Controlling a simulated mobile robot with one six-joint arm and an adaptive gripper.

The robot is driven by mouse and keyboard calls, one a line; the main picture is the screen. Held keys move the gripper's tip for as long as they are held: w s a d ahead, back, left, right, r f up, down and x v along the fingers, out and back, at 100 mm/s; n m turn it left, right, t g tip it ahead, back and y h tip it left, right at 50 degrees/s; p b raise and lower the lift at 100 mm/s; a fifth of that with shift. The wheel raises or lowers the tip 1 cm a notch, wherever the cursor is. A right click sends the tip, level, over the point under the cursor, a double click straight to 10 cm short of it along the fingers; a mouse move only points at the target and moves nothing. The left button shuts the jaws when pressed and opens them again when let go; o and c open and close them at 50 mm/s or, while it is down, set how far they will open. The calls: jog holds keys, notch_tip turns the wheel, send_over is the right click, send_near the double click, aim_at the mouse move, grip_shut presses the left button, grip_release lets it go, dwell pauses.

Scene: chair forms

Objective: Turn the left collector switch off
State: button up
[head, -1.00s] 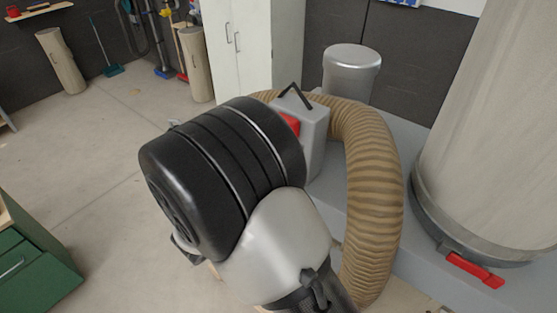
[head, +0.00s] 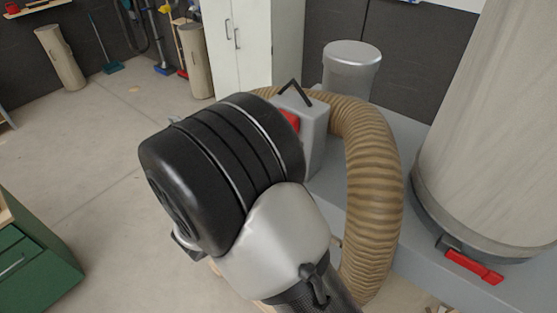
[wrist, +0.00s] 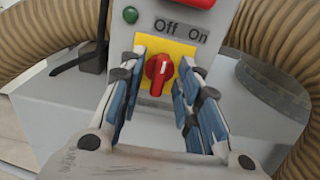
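The red collector switch (wrist: 157,76) is a rotary knob on a yellow plate (wrist: 181,50) in the wrist view. Its pale mark points up and slightly right, under a label (wrist: 181,31) reading "Off" at left and "On" at right. My gripper (wrist: 160,84) is open, with one blue-padded finger on each side of the knob. Gaps show between fingers and knob; contact is not visible. In the head view, the grey switch box (head: 315,130) is partly hidden behind my arm, and the knob and fingers are hidden.
A ribbed tan hose (head: 372,190) curves close to the right of the box. A green indicator (wrist: 130,15) and a red part (wrist: 196,2) sit above the knob. A large pale cylinder (head: 490,130) with a red latch (head: 473,267) stands at right. Open floor lies left.

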jog(key=v, duration=1.2)
jog(key=s+d+f+m+g+b, duration=0.2)
jog(key=d+m+g+b, duration=0.15)
jog(key=d, duration=0.35)
jog(key=s+d+f+m+g+b, duration=0.25)
jog(key=d+m+g, duration=0.2)
jog(key=d, duration=0.25)
jog(key=s+d+f+m+g+b, duration=0.25)
jog(key=d+m+g, duration=0.2)
jog(key=d, duration=0.25)
jog(key=s+f+m+t+y+b, duration=0.3)
jog(key=s+f+m+y+b, duration=0.4)
jog(key=m, duration=0.9)
jog(key=shift+s+d+f+y+b, duration=0.3)
jog(key=shift+s+y+b, duration=0.95)
jog(key=shift+y+b, duration=1.05)
